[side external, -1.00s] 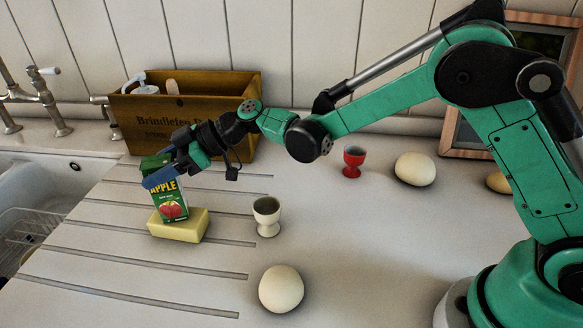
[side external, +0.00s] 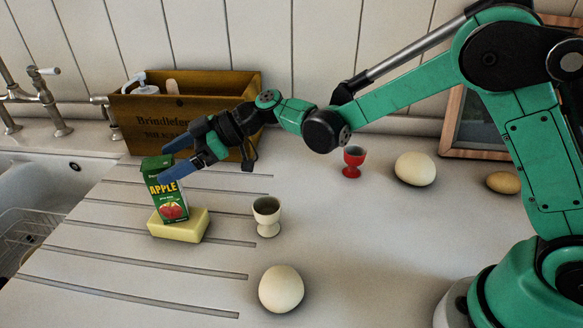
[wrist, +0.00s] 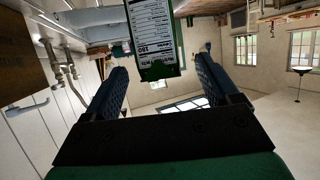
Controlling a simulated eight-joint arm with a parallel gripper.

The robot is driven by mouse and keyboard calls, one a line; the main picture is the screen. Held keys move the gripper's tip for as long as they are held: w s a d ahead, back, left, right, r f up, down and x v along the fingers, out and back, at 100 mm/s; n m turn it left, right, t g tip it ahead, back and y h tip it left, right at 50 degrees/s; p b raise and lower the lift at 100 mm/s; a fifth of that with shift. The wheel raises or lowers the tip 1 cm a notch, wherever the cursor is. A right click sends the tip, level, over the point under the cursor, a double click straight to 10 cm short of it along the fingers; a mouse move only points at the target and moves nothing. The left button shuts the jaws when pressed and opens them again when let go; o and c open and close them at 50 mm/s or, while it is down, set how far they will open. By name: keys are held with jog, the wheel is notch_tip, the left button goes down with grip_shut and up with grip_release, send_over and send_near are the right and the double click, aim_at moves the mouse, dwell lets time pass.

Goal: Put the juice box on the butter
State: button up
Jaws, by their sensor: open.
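The green apple juice box (side external: 167,192) stands upright on top of the yellow butter block (side external: 180,226), slightly tilted in the side view. My gripper (side external: 178,158) is open, beside and to the right of the box's upper part. In the wrist view the juice box (wrist: 153,40) shows its white label panel ahead of and between the spread blue fingers (wrist: 160,75), with space on both sides. The butter is not recognisable in the wrist view.
A wooden crate (side external: 190,95) with a bottle stands behind. A cream egg cup (side external: 267,214) is right of the butter, with an egg (side external: 281,289) in front. A red egg cup (side external: 353,163) and another egg (side external: 415,169) stand farther right. The sink (side external: 40,180) is at left.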

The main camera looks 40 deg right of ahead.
jog(key=v, duration=0.9)
jog(key=s+d+f+m+t+h, duration=0.2)
jog(key=s+d+m+h, duration=1)
jog(key=s+d+m, duration=0.1)
jog(key=shift+s+d+f, duration=0.3)
jog(key=shift+s+d, duration=0.15)
jog(key=shift+s, duration=0.5)
